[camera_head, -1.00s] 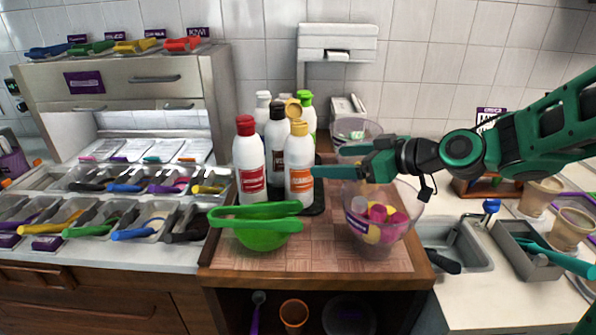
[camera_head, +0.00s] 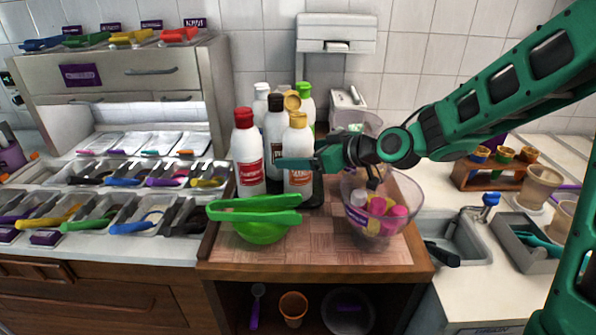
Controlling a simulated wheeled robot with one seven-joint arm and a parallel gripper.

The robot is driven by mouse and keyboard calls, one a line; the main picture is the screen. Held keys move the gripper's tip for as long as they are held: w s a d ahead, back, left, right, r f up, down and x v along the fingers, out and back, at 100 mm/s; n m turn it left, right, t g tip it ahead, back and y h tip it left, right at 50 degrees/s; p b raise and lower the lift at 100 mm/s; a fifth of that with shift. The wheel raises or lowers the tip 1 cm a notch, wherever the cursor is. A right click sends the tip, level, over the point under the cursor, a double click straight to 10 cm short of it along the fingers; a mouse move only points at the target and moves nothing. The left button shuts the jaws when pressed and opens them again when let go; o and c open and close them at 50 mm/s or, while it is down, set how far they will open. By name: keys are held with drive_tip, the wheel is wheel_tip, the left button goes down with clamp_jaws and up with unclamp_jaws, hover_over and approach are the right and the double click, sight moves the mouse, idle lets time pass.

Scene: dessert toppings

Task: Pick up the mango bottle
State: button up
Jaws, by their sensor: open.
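A white bottle with a yellow cap and orange label (camera_head: 298,142) stands upright on the counter; I take it as the mango bottle, though its label is too small to read. My gripper (camera_head: 285,163) reaches in from the right at the height of this bottle's body. Its near green finger crosses in front of the bottle; the other finger is hidden, probably behind it. The jaws are open, and I cannot tell whether they touch the bottle.
Green tongs (camera_head: 255,208) lie over a green bowl (camera_head: 260,231) in front. A clear bowl (camera_head: 365,235) sits under my wrist.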

drive_tip(key=shift+w+a+f, duration=0.25)
drive_tip(key=shift+w+a, duration=0.05)
drive_tip(key=shift+a, duration=0.15)
drive_tip(key=c, duration=1.2)
drive_tip(key=shift+o, duration=0.2)
drive_tip(key=shift+r, duration=0.1)
drive_tip(key=shift+w, duration=0.1)
drive_tip(key=shift+r, duration=0.1)
wheel_tip(320, 180, up, 18)
drive_tip(key=shift+f, duration=0.1)
